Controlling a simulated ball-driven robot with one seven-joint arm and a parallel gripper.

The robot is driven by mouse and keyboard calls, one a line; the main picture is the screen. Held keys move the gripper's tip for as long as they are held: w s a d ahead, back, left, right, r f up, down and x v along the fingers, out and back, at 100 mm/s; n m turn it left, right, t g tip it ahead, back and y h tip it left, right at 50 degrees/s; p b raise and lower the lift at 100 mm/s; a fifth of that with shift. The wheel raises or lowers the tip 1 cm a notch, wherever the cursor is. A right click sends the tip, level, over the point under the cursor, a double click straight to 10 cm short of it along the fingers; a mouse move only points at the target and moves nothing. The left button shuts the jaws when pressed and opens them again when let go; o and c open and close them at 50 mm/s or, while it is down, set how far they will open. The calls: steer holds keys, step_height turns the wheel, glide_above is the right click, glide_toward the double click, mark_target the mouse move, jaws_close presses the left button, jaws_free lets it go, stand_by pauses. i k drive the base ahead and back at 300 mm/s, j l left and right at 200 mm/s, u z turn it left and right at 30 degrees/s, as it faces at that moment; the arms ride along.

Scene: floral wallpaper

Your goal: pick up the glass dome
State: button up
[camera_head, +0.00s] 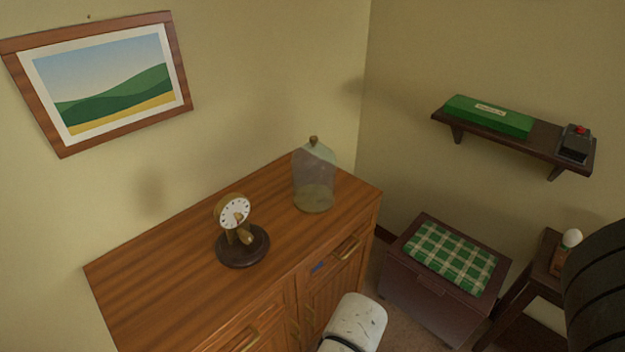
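The glass dome (314,178) stands upright on the wooden cabinet top (170,270), near its back right corner. It is clear, with a small brass-coloured knob on top, and I see nothing inside it. A small clock (234,212) with a white dial and brass parts stands on a dark round base (243,246) to the left of the dome, apart from it. A white part with a black band, likely mine, shows at the bottom edge, in front of the cabinet. My gripper's fingers are not in view.
A framed picture (108,80) hangs on the wall. At right are a shelf (545,150) with a green box (488,116) and a dark device (575,143), a chest (430,298) with a plaid cushion (450,256), and a small table (540,272).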

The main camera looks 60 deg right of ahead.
mark_target(314, 164)
steer(key=i+j, duration=0.25)
steer(key=i, duration=0.2)
steer(key=i+j+z, duration=0.15)
steer(key=i, duration=0.3)
